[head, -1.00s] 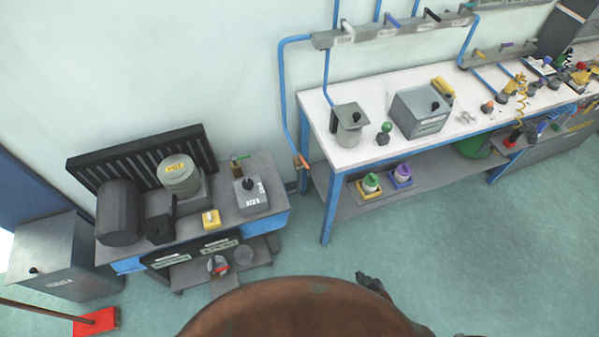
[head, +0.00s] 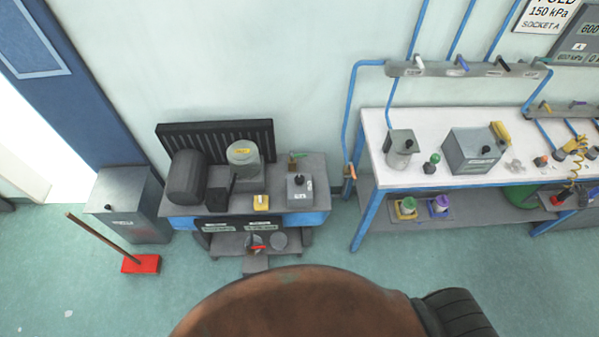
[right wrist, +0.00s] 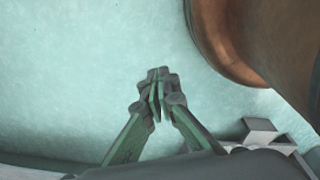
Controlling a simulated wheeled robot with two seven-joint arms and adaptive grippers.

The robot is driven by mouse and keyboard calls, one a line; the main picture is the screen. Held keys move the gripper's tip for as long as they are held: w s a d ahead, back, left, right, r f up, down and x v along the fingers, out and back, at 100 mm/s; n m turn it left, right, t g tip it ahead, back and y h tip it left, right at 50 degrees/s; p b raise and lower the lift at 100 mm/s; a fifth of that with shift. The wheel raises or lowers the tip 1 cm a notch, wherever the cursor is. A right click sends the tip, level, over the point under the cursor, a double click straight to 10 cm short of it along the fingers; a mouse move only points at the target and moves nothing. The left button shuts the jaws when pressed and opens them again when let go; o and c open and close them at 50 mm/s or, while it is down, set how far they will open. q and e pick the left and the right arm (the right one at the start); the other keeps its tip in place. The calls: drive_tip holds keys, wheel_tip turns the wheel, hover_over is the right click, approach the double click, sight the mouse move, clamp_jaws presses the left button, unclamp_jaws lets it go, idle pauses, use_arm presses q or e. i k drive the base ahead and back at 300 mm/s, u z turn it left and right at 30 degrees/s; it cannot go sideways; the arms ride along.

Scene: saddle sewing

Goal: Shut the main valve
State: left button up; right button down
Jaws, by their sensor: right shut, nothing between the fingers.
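Several valve levers in white, blue, black and green sit on a grey wall manifold (head: 455,70). An orange-ended fitting (head: 349,174) is at the foot of the left blue pipe. My left gripper is not in view.
The dark compressor bench (head: 313,172) stands against the wall, left of a white-topped workbench (head: 385,150). A grey bin (head: 140,200) and a red broom head (head: 141,264) are on the left.

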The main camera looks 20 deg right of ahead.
sight(350, 163)
drive_tip(key=u, duration=0.95)
drive_tip(key=i, duration=0.85)
drive_tip(key=z, duration=1.55)
